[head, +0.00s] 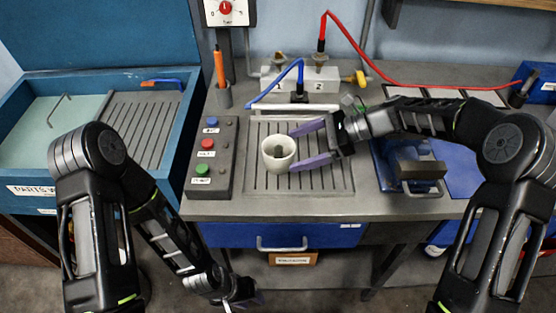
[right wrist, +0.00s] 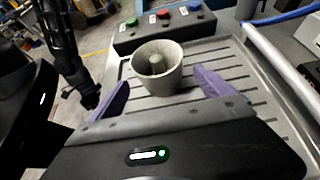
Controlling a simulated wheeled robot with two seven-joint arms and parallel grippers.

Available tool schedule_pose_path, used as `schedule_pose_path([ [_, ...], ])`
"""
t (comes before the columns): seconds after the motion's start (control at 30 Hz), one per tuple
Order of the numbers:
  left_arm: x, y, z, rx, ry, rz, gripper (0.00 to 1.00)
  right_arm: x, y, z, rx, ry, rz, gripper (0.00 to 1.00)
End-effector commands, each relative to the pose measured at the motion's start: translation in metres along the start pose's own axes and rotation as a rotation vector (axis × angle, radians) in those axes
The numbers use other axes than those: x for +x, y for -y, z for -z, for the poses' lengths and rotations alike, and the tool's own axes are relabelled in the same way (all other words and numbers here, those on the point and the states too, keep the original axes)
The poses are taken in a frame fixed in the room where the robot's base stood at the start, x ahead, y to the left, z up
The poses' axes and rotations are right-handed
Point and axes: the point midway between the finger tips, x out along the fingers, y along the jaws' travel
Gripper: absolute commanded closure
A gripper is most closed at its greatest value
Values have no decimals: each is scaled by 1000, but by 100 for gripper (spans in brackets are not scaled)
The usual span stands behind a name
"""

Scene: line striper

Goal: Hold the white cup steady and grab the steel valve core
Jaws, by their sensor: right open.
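The white cup (head: 278,153) stands upright on the slotted tray (head: 325,180) of the workbench. A small grey valve core (head: 278,152) stands inside the cup; it also shows in the right wrist view (right wrist: 156,64), below the cup's rim (right wrist: 172,82). My right gripper (head: 308,145) is open with purple fingers pointing at the cup, one finger toward its far side and one toward its near side. The fingers appear apart from the cup wall. My left gripper (head: 240,298) hangs low in front of the bench, away from the cup; its fingers are hard to make out.
A button box (head: 212,157) stands left of the tray. A valve block (head: 300,80) with blue and red hoses stands behind it. A blue vise-like fixture (head: 408,165) is right of the tray. The tray's front right is clear.

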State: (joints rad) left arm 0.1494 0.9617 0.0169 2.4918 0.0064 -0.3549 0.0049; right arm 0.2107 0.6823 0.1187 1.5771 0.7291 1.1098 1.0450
Motion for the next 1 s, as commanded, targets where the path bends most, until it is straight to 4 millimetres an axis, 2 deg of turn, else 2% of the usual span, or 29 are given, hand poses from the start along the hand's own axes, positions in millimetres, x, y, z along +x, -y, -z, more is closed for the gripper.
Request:
schedule_pose_path([
  [0.07, 9, 3, 1, 1, -2, -2, 64, 15, -1, 3, -1, 0, -2, 8],
  [0.3, 12, 3, 1, 3, -3, -4, 64, 42, 0, 1, 0, 0, -1, 8],
  [0.5, 12, 3, 2, 3, -3, -5, 64, 50, 0, 0, 0, 1, -1, 8],
  [0.77, 12, 3, 2, 3, -4, -5, 64, 51, 0, 0, 0, 1, 0, 8],
  [1.0, 12, 4, 2, 3, -4, -5, 64, 50, 0, 0, 0, 1, 0, 26],
])
